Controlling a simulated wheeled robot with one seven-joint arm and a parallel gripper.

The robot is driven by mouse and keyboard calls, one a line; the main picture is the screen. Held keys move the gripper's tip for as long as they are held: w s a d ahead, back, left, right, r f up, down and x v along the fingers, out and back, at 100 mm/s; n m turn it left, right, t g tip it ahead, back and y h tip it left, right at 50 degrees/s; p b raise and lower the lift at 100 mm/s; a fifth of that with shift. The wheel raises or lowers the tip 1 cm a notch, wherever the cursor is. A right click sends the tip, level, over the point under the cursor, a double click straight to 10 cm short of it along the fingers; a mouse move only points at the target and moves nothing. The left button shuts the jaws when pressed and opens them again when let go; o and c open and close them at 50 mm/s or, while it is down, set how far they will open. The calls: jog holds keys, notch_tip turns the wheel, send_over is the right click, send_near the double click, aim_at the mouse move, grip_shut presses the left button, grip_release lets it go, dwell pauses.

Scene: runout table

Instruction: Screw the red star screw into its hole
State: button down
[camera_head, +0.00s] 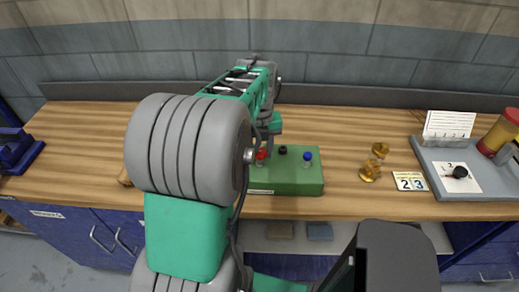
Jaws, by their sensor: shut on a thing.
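A green block (290,179) lies on the wooden table, partly hidden behind my arm. The red star screw (260,155) stands at the block's left part, close beside my arm. A black screw (282,150) and a blue screw (307,157) stand on the block to its right. My gripper (266,146) points down over the left part of the block and is shut on the red star screw. My arm hides most of the fingers. The hole under the red screw is hidden, and I cannot tell how deep the screw sits.
A grey tray (437,154) with cards and a red-yellow jar (500,132) is farther right. A dark blue vise-like object (17,149) is at the far left. The table's left part is mostly clear.

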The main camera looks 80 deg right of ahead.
jog(key=shift+m, duration=0.7)
jog(key=c, duration=0.8)
grip_release()
